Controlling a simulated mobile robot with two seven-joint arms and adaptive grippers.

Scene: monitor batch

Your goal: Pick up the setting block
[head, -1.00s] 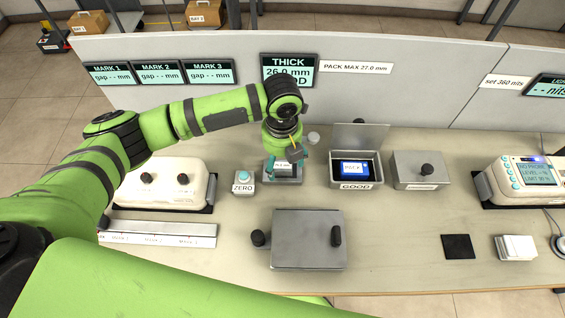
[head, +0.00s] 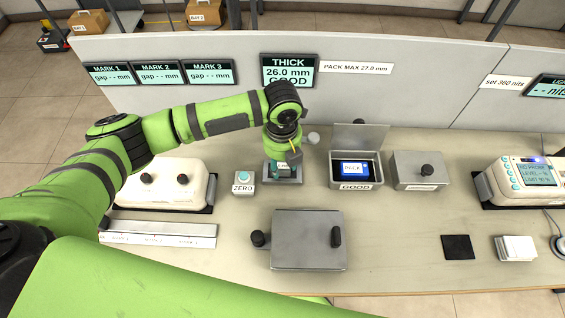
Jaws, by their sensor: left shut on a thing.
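My left gripper (head: 285,164) points down at the small grey gauge stand (head: 284,182) below the THICK display (head: 289,72). It is shut on a small block with a white label, taken to be the setting block (head: 284,166). The block is mostly hidden by the fingers and wrist. It is at the top of the stand; I cannot tell whether it still touches it. The display reads 26.0 mm GOOD. My right gripper is not in view.
The ZERO button box (head: 243,182) stands close left of the stand. An open GOOD box (head: 356,184) with a lit device (head: 354,168) and a lidded grey box (head: 420,170) stand to the right. A grey plate with black knobs (head: 308,240) lies in front.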

